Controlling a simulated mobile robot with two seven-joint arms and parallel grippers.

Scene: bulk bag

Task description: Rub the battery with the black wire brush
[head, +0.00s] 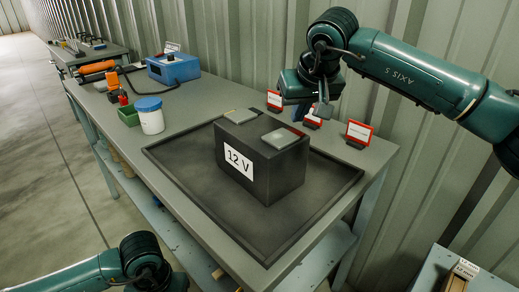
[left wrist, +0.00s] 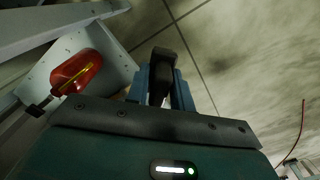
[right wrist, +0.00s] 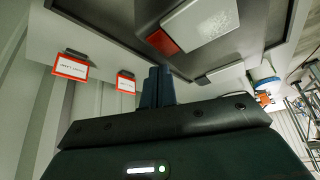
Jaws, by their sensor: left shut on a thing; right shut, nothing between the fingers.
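The battery (head: 280,175) is a black box with a white "12 V" label, upright in a black tray (head: 215,215) on the grey table. Two grey pads (head: 281,138) lie on its top, one beside a red patch; one pad also shows in the right wrist view (right wrist: 212,20). My right gripper (head: 323,113) is shut and empty, above and apart from the battery's right back side; its blue fingers (right wrist: 158,86) are together. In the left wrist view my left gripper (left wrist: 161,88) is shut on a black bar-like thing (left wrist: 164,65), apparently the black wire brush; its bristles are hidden.
Red-framed signs (head: 360,133) stand along the table's back edge. A white jar with a blue lid (head: 149,114), a green box (head: 129,115), an orange tool (head: 98,68) and a blue box (head: 174,68) stand at the far left. A red thing (left wrist: 77,71) lies on a shelf.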

